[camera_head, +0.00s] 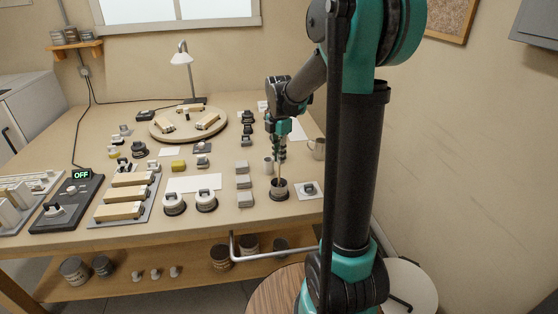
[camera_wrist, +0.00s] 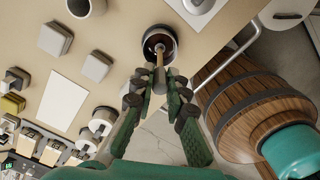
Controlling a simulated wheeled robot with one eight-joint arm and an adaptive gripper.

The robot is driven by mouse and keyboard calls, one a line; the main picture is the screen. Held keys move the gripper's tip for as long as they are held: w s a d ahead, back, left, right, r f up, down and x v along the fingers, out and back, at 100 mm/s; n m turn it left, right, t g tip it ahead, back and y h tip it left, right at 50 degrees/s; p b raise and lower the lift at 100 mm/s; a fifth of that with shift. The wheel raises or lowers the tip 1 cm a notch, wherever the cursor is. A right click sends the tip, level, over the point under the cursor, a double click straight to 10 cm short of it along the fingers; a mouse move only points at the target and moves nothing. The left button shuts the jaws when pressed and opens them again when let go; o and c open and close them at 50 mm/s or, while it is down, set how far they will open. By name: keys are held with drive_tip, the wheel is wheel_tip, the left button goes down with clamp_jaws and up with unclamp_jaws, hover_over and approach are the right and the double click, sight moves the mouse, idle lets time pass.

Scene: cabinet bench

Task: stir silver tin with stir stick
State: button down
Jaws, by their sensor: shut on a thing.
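The silver tin (camera_head: 279,194) stands upright near the front right edge of the bench. It looks dark grey with a brown inside, and it shows from above in the wrist view (camera_wrist: 173,52). My gripper (camera_head: 279,152) is above the tin, and its fingers (camera_wrist: 158,88) are closed around the stir stick (camera_wrist: 160,74). The light wooden stick (camera_head: 279,174) points down from the fingers, and its lower end is inside the tin's opening. I cannot tell how deep the end reaches.
A grey mug (camera_head: 318,149) and a small cup (camera_head: 268,165) stand behind the tin. Grey blocks (camera_head: 244,183) are to its left and a white plate with a knob (camera_head: 309,190) to its right. A metal rail (camera_head: 275,255) runs along the bench front. A wooden barrel (camera_wrist: 240,95) stands below.

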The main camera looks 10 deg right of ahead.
drive_tip(key=shift+r, duration=1.85)
